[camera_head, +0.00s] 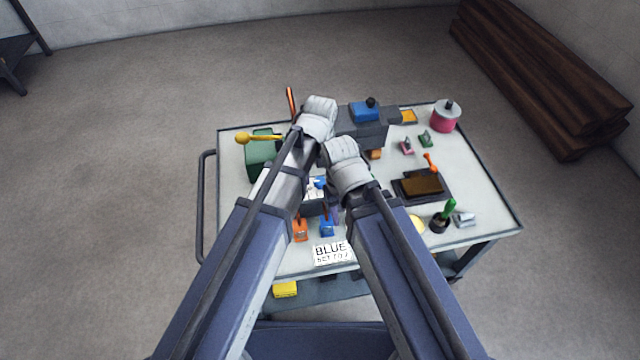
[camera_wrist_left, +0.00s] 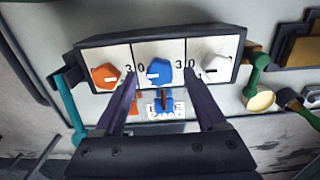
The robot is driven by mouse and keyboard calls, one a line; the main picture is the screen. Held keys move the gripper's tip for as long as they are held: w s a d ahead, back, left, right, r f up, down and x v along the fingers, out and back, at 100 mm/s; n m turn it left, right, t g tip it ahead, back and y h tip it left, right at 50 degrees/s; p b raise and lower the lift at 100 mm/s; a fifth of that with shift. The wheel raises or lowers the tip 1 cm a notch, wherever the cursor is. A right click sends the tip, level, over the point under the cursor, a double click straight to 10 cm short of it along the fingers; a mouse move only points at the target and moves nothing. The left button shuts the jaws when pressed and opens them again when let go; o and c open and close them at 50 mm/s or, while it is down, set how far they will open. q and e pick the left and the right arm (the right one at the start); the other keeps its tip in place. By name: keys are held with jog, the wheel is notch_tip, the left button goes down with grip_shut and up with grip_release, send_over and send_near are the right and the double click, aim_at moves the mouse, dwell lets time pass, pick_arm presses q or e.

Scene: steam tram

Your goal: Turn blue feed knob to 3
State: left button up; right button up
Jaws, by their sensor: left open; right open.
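A dark panel (camera_wrist_left: 104,46) with three white faces stands on the trolley. In the left wrist view its middle face carries the blue knob (camera_wrist_left: 159,70), with a white pointer mark turned to the left. A 0 is at the left of the blue knob's face and a 3 at its right. My left gripper (camera_wrist_left: 160,76) is open, one finger on each side of the blue knob; I cannot tell whether they touch it. In the head view my arms hide much of the panel. My right gripper (camera_head: 346,165) is near it, empty as far as seen, its fingers mostly hidden.
An orange knob (camera_wrist_left: 105,75) and a white knob (camera_wrist_left: 215,68) flank the blue one closely. A card reading BLUE (camera_head: 332,253) lies at the trolley's front edge, by orange and blue levers. A green box (camera_head: 259,153) and a brown tray (camera_head: 421,186) stand to either side.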

pick_arm(q)
jog(key=shift+f+b, duration=0.3)
jog(key=shift+f, duration=0.35)
grip_shut()
